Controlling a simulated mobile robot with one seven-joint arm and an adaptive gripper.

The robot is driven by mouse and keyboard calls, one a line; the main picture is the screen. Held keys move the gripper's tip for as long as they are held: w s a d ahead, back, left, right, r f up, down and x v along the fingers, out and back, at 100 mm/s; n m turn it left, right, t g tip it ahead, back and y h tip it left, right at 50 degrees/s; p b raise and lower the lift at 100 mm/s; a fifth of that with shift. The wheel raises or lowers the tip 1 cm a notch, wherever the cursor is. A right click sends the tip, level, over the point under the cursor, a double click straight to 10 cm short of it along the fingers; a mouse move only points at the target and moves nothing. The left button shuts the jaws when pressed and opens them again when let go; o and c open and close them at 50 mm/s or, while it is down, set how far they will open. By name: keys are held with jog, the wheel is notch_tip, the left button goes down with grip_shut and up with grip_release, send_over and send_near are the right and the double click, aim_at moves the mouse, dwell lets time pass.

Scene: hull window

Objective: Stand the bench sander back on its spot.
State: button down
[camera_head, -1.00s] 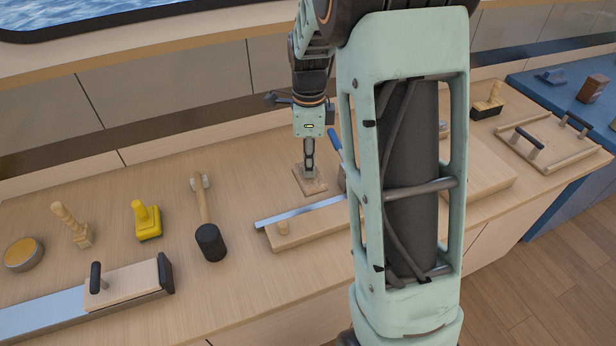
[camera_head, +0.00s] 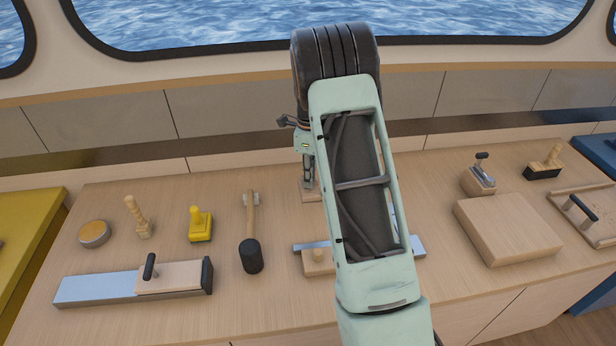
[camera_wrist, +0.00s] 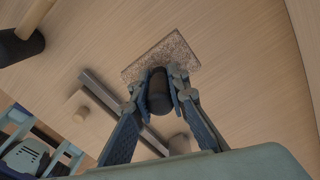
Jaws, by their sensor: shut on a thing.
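My gripper (camera_head: 307,180) is shut on the bench sander (camera_head: 313,195), mostly hidden behind my arm in the head view. In the wrist view my gripper (camera_wrist: 160,92) has both fingers around a dark, rounded handle, and the sander's square, speckled brown base (camera_wrist: 160,58) shows beyond the fingertips. The base is over the back part of the wooden bench, to the right of the mallet. I cannot tell whether it touches the bench top. No separate mark for its spot can be made out.
A black-headed mallet (camera_head: 251,255) lies close on the left. A metal strip with a wooden block (camera_head: 318,262) lies in front, partly behind my arm. A wooden slab (camera_head: 508,230) and a small handled block (camera_head: 478,182) are to the right. Bare bench lies between.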

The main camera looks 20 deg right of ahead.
aim_at(310, 192)
dwell(0.3)
jog(key=shift+f+b, duration=1.9)
jog(key=shift+f, duration=1.15)
jog(key=shift+f+b, duration=0.65)
jog(key=shift+f, duration=0.35)
jog(key=c, duration=1.8)
grip_release()
jog(key=shift+r+p, duration=2.45)
jog(key=shift+r, duration=1.55)
